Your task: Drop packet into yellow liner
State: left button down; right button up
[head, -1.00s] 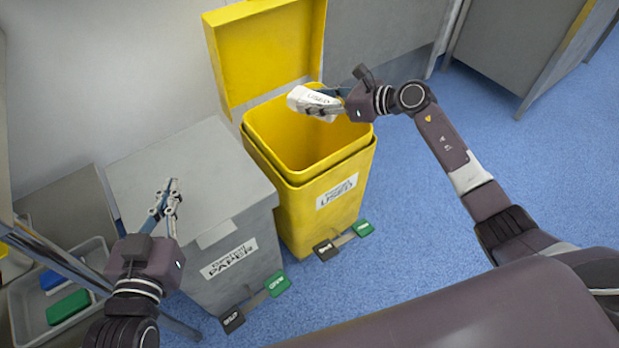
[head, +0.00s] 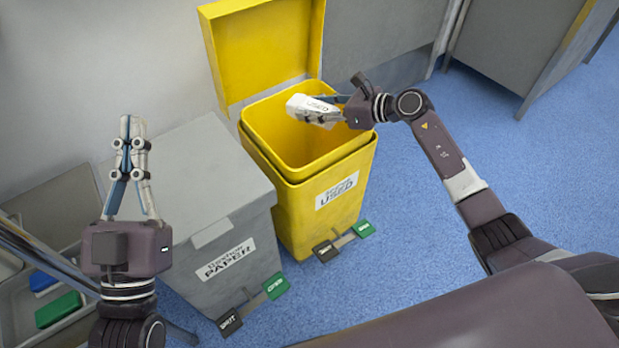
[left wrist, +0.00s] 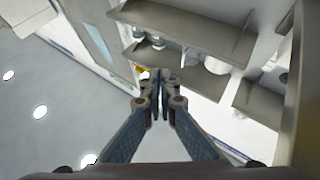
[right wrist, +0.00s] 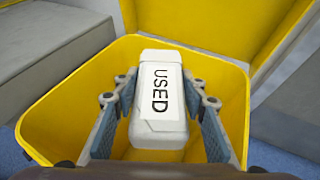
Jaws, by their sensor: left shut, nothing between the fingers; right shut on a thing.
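A white packet (head: 314,108) marked USED is held over the open mouth of the yellow bin, the yellow liner (head: 283,126). My right gripper (head: 326,110) is shut on the packet. In the right wrist view the packet (right wrist: 160,98) sits between the two fingers (right wrist: 160,105), with the yellow interior (right wrist: 60,125) around and below it. The yellow lid (head: 265,45) stands open at the back. My left gripper (head: 131,125) is shut and empty, raised to the left of the grey bin; its fingertips (left wrist: 160,78) meet in the left wrist view.
A closed grey bin (head: 195,170) labelled PAPER stands left of the yellow one. Pedals (head: 343,242) stick out in front of both bins. A tray (head: 20,320) with a green (head: 58,309) and a blue item (head: 43,280) lies at far left. Blue floor (head: 420,215) is clear at right.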

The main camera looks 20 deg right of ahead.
pick_arm(q)
jog(key=shift+s+a+r+t+h+b, duration=0.1)
jog(key=shift+s+r+t+h+b, duration=0.1)
jog(key=shift+s+r+t, duration=0.55)
jog(key=shift+s+a+r+t+h+b, duration=0.15)
jog(key=shift+s+r+t, duration=0.3)
jog(key=shift+s+r, duration=0.6)
pick_arm(e)
jog(key=shift+f, duration=0.6)
pick_arm(q)
jog(key=shift+w+r, duration=0.2)
jog(key=shift+w, duration=0.05)
pick_arm(e)
jog(key=o, duration=1.2)
pick_arm(q)
jog(key=shift+h, duration=0.25)
pick_arm(e)
jog(key=shift+o, duration=0.2)
jog(key=v, duration=1.2)
